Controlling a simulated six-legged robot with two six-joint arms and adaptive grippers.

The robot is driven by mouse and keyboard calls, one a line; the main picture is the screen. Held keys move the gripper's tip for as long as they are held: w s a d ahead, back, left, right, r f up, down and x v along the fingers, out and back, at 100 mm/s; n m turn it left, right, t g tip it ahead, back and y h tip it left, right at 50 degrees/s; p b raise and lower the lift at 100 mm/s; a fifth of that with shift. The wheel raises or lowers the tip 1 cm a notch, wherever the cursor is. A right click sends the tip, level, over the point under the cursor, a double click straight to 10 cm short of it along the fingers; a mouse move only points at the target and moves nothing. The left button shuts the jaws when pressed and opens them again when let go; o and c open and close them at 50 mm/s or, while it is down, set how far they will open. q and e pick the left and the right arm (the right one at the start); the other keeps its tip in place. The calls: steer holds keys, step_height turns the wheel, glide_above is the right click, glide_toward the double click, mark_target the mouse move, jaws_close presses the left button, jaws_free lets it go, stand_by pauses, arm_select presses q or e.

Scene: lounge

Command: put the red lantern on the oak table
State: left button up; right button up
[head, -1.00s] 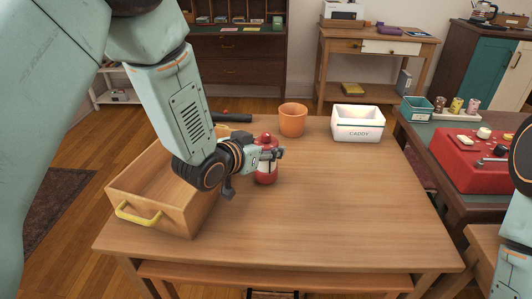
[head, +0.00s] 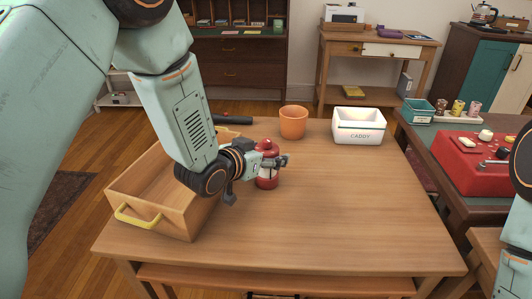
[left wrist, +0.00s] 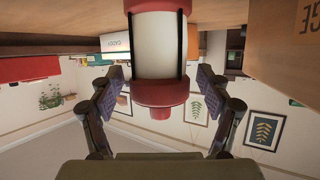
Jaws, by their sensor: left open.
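The red lantern (head: 266,181) stands upright on the oak table (head: 330,220), right of a wooden box; my gripper partly hides its middle. My left gripper (head: 276,161) is open at the lantern, coming in from the left. In the left wrist view, which looks upside down, the lantern (left wrist: 158,50) shows its pale middle and red ends between the two spread fingers (left wrist: 157,98). A gap shows on each side of it, and its upper edge is cut off by the frame. My right gripper is out of view; only part of that arm shows at the right edge.
The open wooden box (head: 190,218) with a yellow handle sits at the table's left. An orange pot (head: 293,122) and a white caddy (head: 358,127) stand at the back. A side table with a red case (head: 470,163) is at right. The table's front and right are clear.

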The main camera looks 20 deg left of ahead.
arm_select(q)
steer(key=shift+r, duration=0.15)
steer(key=shift+s+a+r, duration=0.15)
steer(key=p+v, duration=0.3)
steer(key=v, duration=0.8)
steer(key=shift+s+r, duration=0.15)
steer(key=shift+s, duration=0.1)
steer(key=shift+a, duration=0.1)
stand_by(1.3)
